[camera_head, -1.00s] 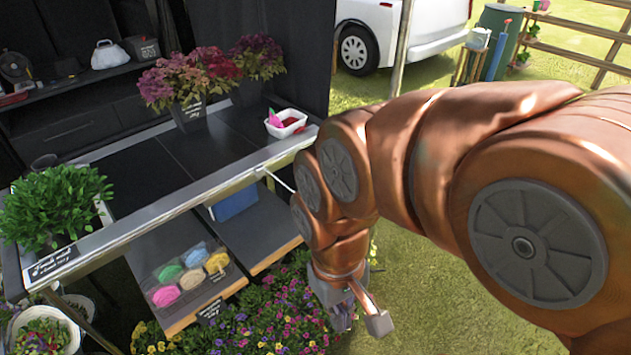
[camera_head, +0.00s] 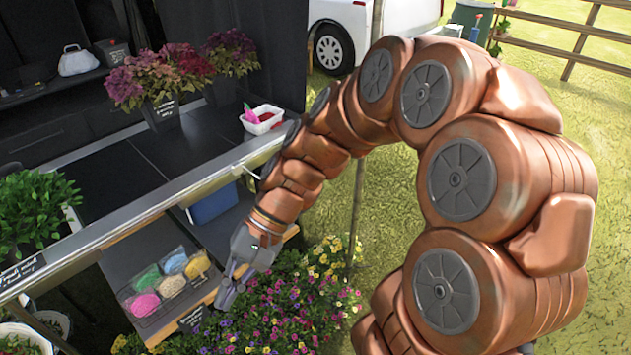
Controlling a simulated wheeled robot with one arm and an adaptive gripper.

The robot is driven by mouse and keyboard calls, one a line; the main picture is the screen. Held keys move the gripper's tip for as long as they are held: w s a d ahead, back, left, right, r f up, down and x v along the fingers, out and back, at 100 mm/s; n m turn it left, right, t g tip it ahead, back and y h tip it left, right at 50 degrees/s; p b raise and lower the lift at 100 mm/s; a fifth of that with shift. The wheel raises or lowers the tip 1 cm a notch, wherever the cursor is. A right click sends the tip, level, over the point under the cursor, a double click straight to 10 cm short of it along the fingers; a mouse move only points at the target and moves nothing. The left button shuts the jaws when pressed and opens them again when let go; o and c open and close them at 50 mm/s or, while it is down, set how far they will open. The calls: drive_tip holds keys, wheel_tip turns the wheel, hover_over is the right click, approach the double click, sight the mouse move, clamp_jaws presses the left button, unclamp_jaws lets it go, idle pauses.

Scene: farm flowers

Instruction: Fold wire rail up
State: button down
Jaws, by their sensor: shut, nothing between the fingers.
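A short bit of thin pale metal (camera_head: 250,173) shows at the front edge of the counter, just left of my arm. It may be part of the wire rail; the rest is hidden behind my arm, and I cannot tell its angle. My gripper (camera_head: 229,286) is shut and empty. It points down and left, low in front of the lower shelf, beside the flowers and below the counter edge. I cannot tell whether it touches the shelf or the flowers.
The counter (camera_head: 95,238) holds potted red and purple plants (camera_head: 170,80), a green plant (camera_head: 30,205) and a white tub (camera_head: 264,119). The lower shelf (camera_head: 135,252) holds bags of colored material (camera_head: 145,304) and a blue box (camera_head: 213,204). Flowers (camera_head: 290,312) crowd below. Grass is open at right.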

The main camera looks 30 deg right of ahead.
drive_tip(key=w+d+f+m+t+y+b, duration=0.25)
drive_tip(key=w+d+m+t, duration=0.35)
drive_tip(key=w, duration=0.4)
drive_tip(key=w+d+f+m+t+y+b, duration=0.25)
drive_tip(key=w+d+m+t, duration=0.25)
drive_tip(key=w+d+m, duration=0.45)
drive_tip(key=w+d+f+m+t+h+b, duration=0.1)
drive_tip(key=d+f+m+t+h, duration=0.3)
drive_tip(key=d+f, duration=0.4)
drive_tip(key=w+d+f+m+t+h+b, duration=0.1)
drive_tip(key=d+f+m+t+h, duration=0.4)
drive_tip(key=d, duration=1.4)
wheel_tip(320, 180, down, 3)
drive_tip(key=w+m+h, duration=0.1)
drive_tip(key=m, duration=0.2)
drive_tip(key=shift+w+b, duration=0.15)
drive_tip(key=shift+b, duration=0.2)
drive_tip(key=shift+w+a, duration=0.1)
drive_tip(key=shift+w, duration=0.05)
drive_tip(key=w+a+r+p, duration=0.1)
drive_tip(key=w+r, duration=0.3)
drive_tip(key=w, duration=0.6)
drive_tip(key=shift+a, duration=0.65)
